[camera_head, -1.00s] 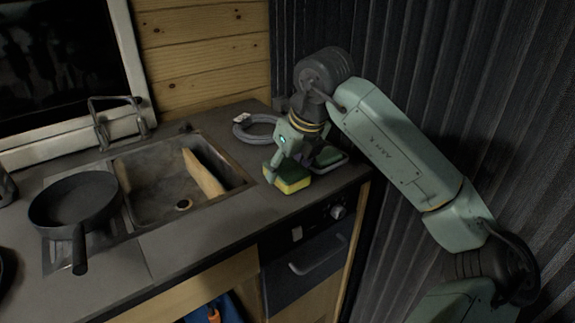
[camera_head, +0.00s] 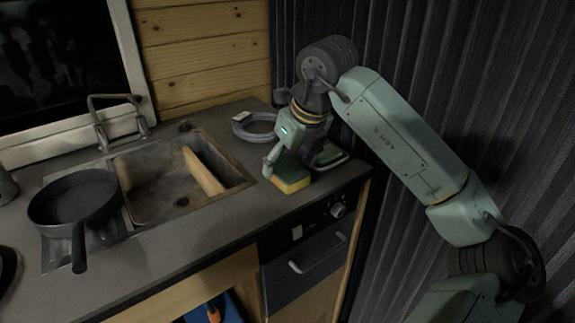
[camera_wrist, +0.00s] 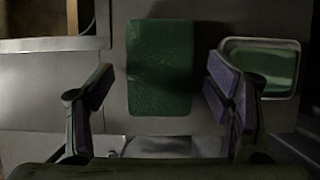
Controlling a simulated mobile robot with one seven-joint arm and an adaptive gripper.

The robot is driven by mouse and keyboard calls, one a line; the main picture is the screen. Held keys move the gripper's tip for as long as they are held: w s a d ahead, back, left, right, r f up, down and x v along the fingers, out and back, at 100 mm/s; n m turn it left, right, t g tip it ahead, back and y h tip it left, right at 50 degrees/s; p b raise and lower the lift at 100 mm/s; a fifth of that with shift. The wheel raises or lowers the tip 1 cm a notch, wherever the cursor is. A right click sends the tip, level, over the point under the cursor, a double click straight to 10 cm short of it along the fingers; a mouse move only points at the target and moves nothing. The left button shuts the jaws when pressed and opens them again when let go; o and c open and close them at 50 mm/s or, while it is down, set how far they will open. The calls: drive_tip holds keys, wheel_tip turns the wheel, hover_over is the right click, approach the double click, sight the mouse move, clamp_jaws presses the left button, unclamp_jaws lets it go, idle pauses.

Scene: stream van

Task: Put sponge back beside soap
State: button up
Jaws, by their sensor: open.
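The sponge (camera_head: 291,182), yellow below with a green top, lies on the counter to the right of the sink. In the wrist view its green face (camera_wrist: 160,66) lies between and beyond my open fingers, with a gap on both sides. The soap (camera_wrist: 268,68), a green block, sits in a pale-rimmed dish just right of the sponge; in the head view the dish (camera_head: 329,163) is partly hidden by my gripper. My gripper (camera_head: 293,163) is open above the sponge. Its right finger (camera_wrist: 232,95) is between the sponge and the soap dish.
The sink (camera_head: 150,185) with a wooden board (camera_head: 203,172) in it is left of the sponge. A frying pan (camera_head: 72,200) is further left. A coiled grey hose (camera_head: 252,127) lies behind. A corrugated wall (camera_head: 430,70) bounds the right side.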

drive_tip(key=b+v, duration=0.1)
drive_tip(key=v, duration=0.9)
drive_tip(key=shift+r, duration=0.3)
drive_tip(key=shift+s, duration=0.1)
